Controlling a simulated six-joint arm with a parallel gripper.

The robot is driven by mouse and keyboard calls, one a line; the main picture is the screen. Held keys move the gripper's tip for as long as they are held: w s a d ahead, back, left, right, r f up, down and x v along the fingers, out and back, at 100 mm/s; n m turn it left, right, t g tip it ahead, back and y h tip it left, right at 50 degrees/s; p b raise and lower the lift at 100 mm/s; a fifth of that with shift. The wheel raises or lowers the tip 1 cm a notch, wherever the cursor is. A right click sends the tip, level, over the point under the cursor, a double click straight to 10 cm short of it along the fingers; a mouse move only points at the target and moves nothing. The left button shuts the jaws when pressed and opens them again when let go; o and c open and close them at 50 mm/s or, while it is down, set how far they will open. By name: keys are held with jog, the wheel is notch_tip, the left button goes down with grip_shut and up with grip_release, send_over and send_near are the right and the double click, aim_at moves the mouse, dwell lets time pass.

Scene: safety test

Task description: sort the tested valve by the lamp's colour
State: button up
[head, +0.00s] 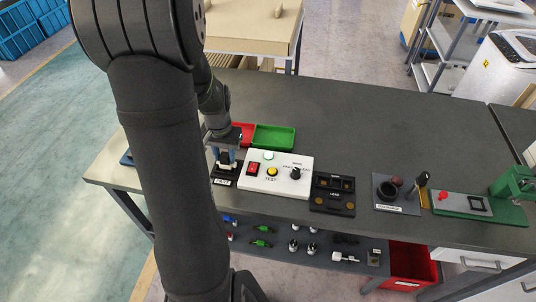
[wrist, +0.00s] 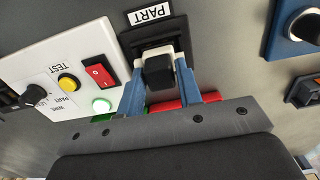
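The valve (wrist: 160,71), with a dark block-shaped top and pale body, sits in the black nest labelled PART (wrist: 150,34). My gripper (wrist: 161,75) is at the nest, its blue fingers on either side of the valve. I cannot tell whether they press on it. In the head view my gripper (head: 227,155) is partly hidden by my arm. A green tray (head: 273,137) and a red tray (head: 248,128), partly hidden, stand behind the box.
The box carries a red switch (head: 253,169), a yellow TEST button (head: 272,171) and a black knob (head: 295,173). A black plate (head: 333,194), a grey fixture (head: 397,193) and a green stand (head: 480,207) lie to the right. The table's back is clear.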

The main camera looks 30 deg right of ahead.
grip_shut()
jog(key=shift+r, duration=3.3)
jog(key=w+d, duration=0.2)
jog(key=d, duration=1.8)
jog(key=shift+w+a+f, duration=0.1)
jog(key=shift+a+f, duration=0.05)
jog(key=shift+f, duration=1.15)
jog(key=shift+w+a+f, duration=0.1)
jog(key=shift+f, duration=1.2)
